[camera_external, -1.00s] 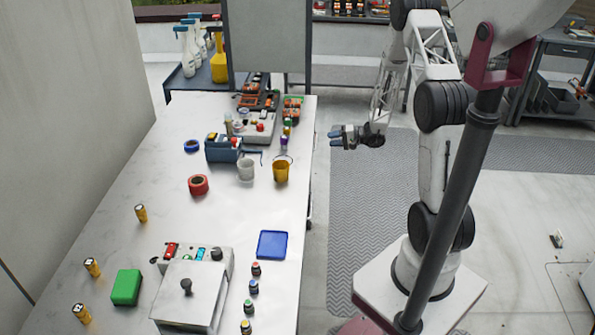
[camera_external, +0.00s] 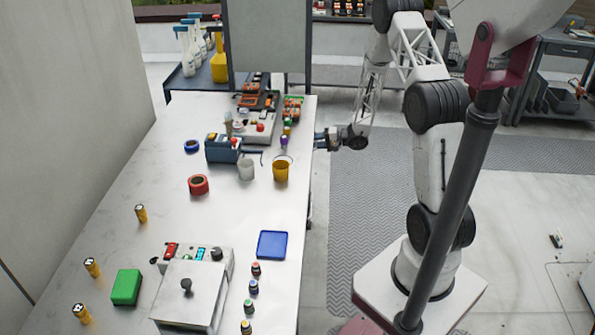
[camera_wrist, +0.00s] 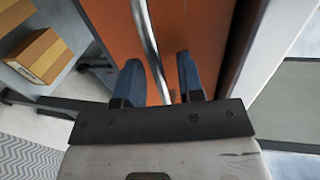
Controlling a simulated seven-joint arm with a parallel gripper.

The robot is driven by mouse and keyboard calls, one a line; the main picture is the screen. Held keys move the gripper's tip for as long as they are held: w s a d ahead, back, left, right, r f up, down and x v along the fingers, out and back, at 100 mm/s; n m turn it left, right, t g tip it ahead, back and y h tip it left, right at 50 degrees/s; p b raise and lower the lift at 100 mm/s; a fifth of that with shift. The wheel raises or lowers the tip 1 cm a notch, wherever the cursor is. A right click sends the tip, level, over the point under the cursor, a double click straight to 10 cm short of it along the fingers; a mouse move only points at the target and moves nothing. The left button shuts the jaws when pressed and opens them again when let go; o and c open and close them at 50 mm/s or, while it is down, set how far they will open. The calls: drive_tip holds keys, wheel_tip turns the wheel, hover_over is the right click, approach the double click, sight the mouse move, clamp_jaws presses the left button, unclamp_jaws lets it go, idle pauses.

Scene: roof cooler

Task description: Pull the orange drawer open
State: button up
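The orange drawer front (camera_wrist: 203,35) fills the upper middle of the wrist view. A curved metal handle (camera_wrist: 148,42) runs down its face. My gripper (camera_wrist: 160,78) has its two blue fingers apart, one on each side of the handle's line. The handle's lower end lies between the fingers; I cannot tell whether either finger touches it. In the external view my gripper (camera_external: 322,140) is at the right edge of the white table (camera_external: 215,240). The drawer is hidden below the tabletop there.
In the wrist view, a shelf with cardboard boxes (camera_wrist: 42,55) is at left and a pale frame edge (camera_wrist: 270,40) at right. In the external view, a yellow cup (camera_external: 281,172) and a white cup (camera_external: 246,170) stand on the table near my gripper.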

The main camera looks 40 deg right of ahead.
drive_tip(key=shift+w+a, duration=0.15)
drive_tip(key=shift+a, duration=0.05)
clamp_jaws()
drive_tip(key=shift+d, duration=0.15)
idle(0.3)
drive_tip(key=f+v, duration=0.3)
drive_tip(key=v, duration=1.1)
drive_tip(key=s+f+v, duration=0.1)
drive_tip(key=f+v, duration=0.2)
drive_tip(key=v, duration=1.1)
drive_tip(key=shift+d, duration=0.4)
unclamp_jaws()
drive_tip(key=shift+s+d, duration=0.1)
drive_tip(key=shift+s, duration=0.05)
